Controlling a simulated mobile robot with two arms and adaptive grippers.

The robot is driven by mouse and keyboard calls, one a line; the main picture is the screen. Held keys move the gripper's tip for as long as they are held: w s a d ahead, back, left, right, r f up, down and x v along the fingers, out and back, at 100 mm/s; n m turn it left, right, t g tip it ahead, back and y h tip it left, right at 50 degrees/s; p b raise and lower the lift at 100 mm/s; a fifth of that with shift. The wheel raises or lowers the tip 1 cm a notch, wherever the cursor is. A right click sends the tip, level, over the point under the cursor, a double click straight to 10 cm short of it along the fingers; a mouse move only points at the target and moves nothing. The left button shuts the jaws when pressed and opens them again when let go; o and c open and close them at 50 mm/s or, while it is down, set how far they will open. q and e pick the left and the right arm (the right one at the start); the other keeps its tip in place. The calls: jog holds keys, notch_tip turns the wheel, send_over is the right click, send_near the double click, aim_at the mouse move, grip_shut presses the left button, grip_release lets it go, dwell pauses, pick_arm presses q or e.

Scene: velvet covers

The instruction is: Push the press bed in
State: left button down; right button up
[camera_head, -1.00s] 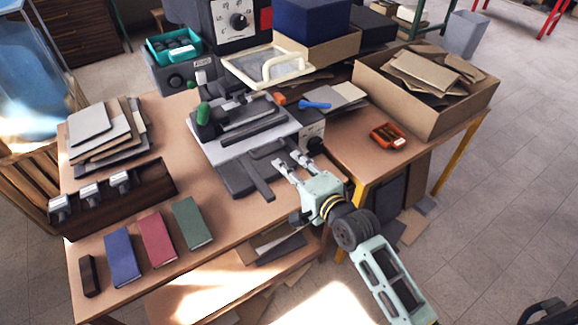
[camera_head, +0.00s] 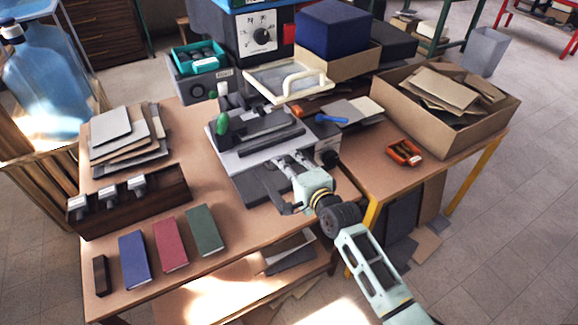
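The press (camera_head: 262,138) stands near the middle of the bench, with a green-knobbed lever (camera_head: 222,123) on its left. Its dark grey press bed (camera_head: 258,188) sticks out of the front toward me, with a bar at its front right. My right gripper (camera_head: 288,162) has come in from the lower right over the right side of the bed. The gripper hides part of the bed and bar. My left gripper is not in view.
Blue, red and green books (camera_head: 171,244) lie at the front left, beside a dark rack of stamps (camera_head: 130,202). Stacked boards (camera_head: 128,138) lie behind. A cardboard box (camera_head: 440,112) and an orange tray (camera_head: 404,152) are right. A framed cover (camera_head: 288,82) sits behind the press.

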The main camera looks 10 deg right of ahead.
aim_at(281, 156)
jog(key=shift+c, duration=0.4)
grip_shut()
jog(key=x, duration=0.1)
jog(key=b+x, duration=0.1)
jog(key=x, duration=0.2)
jog(key=shift+w+r+b, duration=0.2)
jog(key=shift+r+b, duration=0.1)
jog(key=shift+b, duration=0.05)
jog(key=shift+w+a, duration=0.15)
jog(key=shift+w, duration=0.2)
jog(key=shift+r, duration=0.15)
jog(key=shift+o, duration=0.4)
grip_release()
jog(key=shift+w, duration=0.1)
